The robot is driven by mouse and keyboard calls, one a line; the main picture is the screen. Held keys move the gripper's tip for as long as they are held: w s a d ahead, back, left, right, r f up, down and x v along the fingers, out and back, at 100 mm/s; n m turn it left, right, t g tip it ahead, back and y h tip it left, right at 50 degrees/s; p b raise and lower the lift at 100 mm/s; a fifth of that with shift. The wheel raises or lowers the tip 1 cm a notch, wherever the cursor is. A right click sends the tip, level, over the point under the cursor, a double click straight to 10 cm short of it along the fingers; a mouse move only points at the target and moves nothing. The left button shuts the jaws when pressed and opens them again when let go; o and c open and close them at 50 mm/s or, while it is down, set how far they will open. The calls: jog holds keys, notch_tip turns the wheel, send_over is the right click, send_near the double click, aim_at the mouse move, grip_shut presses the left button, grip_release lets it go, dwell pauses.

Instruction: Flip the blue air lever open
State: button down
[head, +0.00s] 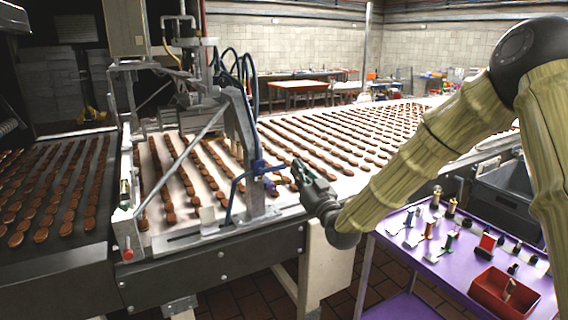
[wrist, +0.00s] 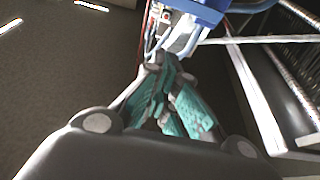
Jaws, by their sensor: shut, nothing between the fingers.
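The blue air lever (head: 262,168) is on the metal frame of the machine, above the front edge of the conveyor. My gripper (head: 298,172) is just to the right of the blue part, close to it; I cannot tell whether they touch. In the wrist view a blue part (wrist: 200,10) shows at the top, beyond my fingertips. My gripper's teal-padded fingers (wrist: 168,82) are shut with nothing between them. The lever's exact angle is too small to tell.
The conveyor (head: 290,213) carries many rows of brown biscuits. A dark belt (head: 80,235) with more biscuits lies at the left. A purple cart (head: 400,262) with spools, small tools and a red bin (head: 500,292) stands at the lower right. Blue hoses (head: 240,68) hang above the machine.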

jog(key=shift+w, duration=0.1)
notch_tip(320, 180, up, 4)
jog(key=f+p, duration=0.1)
jog(key=p, duration=0.3)
send_over(272, 168)
jog(key=d, duration=0.3)
jog(key=f, duration=0.2)
jog(key=f+p, duration=0.1)
jog(key=shift+s+d+f, duration=0.2)
jog(key=shift+s+f, duration=0.2)
jog(key=shift+f, duration=0.15)
